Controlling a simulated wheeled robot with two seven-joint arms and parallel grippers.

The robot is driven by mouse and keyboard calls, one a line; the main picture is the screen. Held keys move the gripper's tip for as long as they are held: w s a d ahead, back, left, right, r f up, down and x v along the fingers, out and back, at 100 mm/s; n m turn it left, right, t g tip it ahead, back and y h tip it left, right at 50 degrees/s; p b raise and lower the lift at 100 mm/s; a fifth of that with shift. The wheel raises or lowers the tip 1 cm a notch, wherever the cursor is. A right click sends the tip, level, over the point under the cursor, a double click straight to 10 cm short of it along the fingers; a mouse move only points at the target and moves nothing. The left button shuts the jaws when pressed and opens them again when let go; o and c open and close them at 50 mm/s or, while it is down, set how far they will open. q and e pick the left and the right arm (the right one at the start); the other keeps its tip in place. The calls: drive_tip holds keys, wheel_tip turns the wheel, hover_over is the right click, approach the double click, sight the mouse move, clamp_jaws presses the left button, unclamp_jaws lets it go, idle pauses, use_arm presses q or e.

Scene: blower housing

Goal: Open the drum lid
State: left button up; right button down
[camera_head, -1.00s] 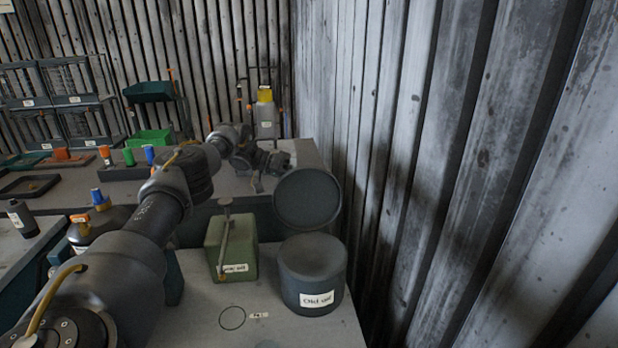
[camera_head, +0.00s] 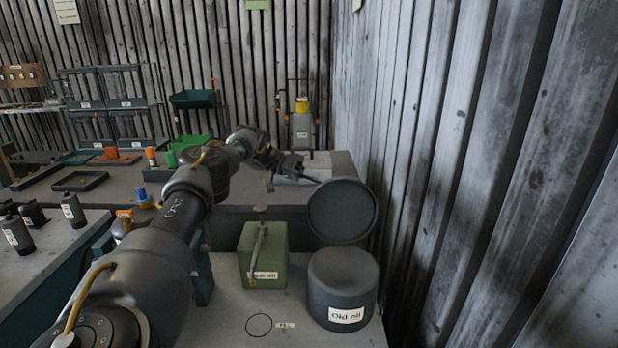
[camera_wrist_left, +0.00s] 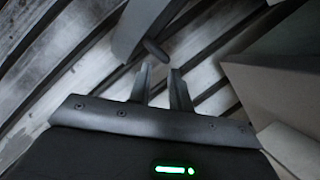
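The dark grey drum (camera_head: 343,291) labelled "Old oil" stands on the near bench. Its round lid (camera_head: 341,211) stands raised, almost upright, behind the drum's top. My left arm reaches across from the lower left, and my left gripper (camera_head: 312,178) is behind and left of the lid, apart from it as far as I can tell. In the left wrist view my left gripper (camera_wrist_left: 162,70) has its two fingers apart with nothing held between them. A dark grey piece I cannot identify is just beyond the fingertips. My right gripper is out of view.
A green can (camera_head: 263,258) with a rod-like handle stands left of the drum. A drawn circle (camera_head: 259,325) marks clear bench in front. The corrugated wall (camera_head: 450,170) is close on the right. A yellow-topped container (camera_head: 302,122) stands behind.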

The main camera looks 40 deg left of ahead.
use_arm(q)
drive_tip(key=shift+v, duration=1.85)
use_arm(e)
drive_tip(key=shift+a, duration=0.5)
use_arm(q)
drive_tip(key=shift+r, duration=0.1)
